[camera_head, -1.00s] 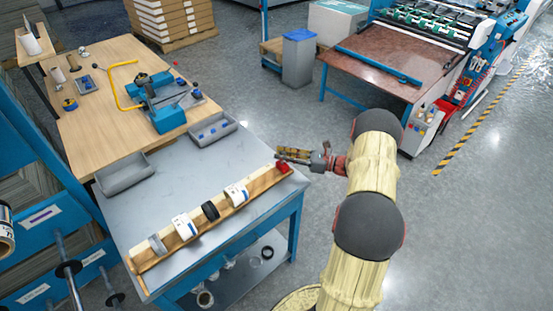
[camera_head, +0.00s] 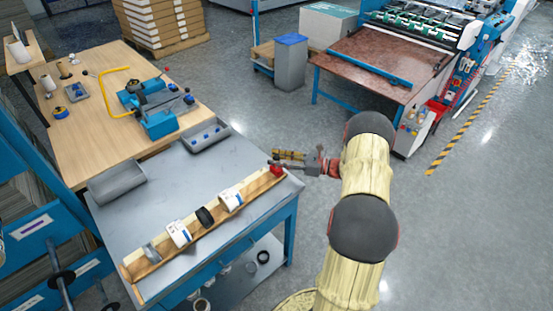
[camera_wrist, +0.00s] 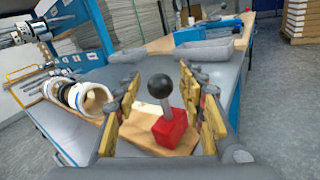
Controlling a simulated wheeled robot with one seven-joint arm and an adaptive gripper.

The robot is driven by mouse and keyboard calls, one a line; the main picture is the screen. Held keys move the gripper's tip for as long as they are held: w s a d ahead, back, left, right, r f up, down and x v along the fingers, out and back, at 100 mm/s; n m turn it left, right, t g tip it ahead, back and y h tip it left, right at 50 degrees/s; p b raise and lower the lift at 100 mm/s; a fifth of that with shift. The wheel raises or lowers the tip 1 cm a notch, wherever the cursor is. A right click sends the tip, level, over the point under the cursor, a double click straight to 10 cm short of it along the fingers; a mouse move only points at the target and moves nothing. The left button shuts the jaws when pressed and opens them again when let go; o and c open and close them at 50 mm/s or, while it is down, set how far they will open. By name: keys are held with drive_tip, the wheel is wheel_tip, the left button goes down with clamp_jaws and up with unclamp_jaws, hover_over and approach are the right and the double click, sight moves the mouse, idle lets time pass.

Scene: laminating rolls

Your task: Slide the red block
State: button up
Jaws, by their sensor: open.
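The red block (camera_head: 276,169) sits at the right end of a wooden trough (camera_head: 243,197) on the grey table. In the wrist view the red block (camera_wrist: 170,128) carries a dark ball knob (camera_wrist: 160,86) on a grey stem. My gripper (camera_head: 281,161) is at that end of the trough. In the wrist view my gripper (camera_wrist: 162,110) is open, with its yellow-padded fingers on either side of the block and knob. I see gaps between the fingers and the knob. Several rolls lie in the trough, including a white roll (camera_head: 231,199) and a black one (camera_head: 204,216).
Two grey bins (camera_head: 204,135) (camera_head: 116,183) stand along the table's back edge. A wooden bench (camera_head: 105,125) with a blue tool (camera_head: 158,121) adjoins it. Open floor (camera_head: 450,230) lies to the right. The table top behind the trough is mostly clear.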

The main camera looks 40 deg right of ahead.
drive_tip(key=v, duration=1.1)
drive_tip(key=shift+s+d, duration=0.2)
drive_tip(key=shift+s, duration=0.15)
